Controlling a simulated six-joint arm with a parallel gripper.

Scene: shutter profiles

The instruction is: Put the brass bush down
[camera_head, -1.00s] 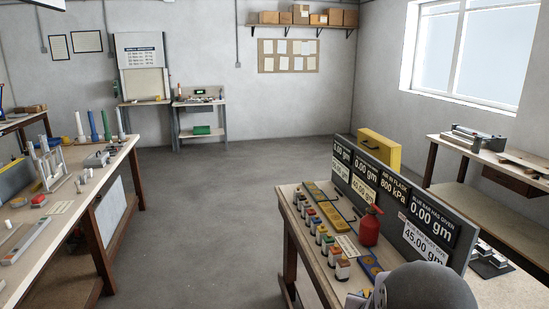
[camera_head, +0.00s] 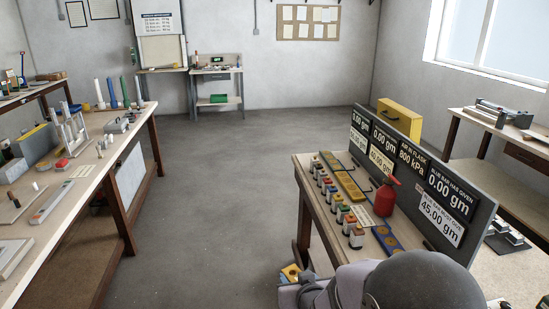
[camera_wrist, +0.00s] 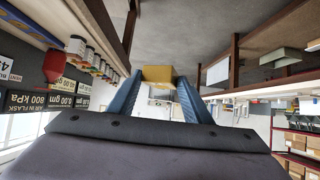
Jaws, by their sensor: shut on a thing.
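My gripper (camera_wrist: 158,87) has two blue fingers, shut on a yellow brass bush (camera_wrist: 158,74), which shows between the fingertips in the wrist view. In the head view my gripper (camera_head: 290,276) is low in the picture, just left of the near end of the right bench, with the yellow bush (camera_head: 291,270) at its end. The bush seems to be held in the air over the floor side of the bench. The fingers hide part of it.
The right bench (camera_head: 318,205) carries a row of small colour-topped jars (camera_head: 342,212), a red flask (camera_head: 385,197) and a display board (camera_head: 445,190). The left bench (camera_head: 95,170) holds several tools and blocks. Open floor (camera_head: 220,190) lies between them.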

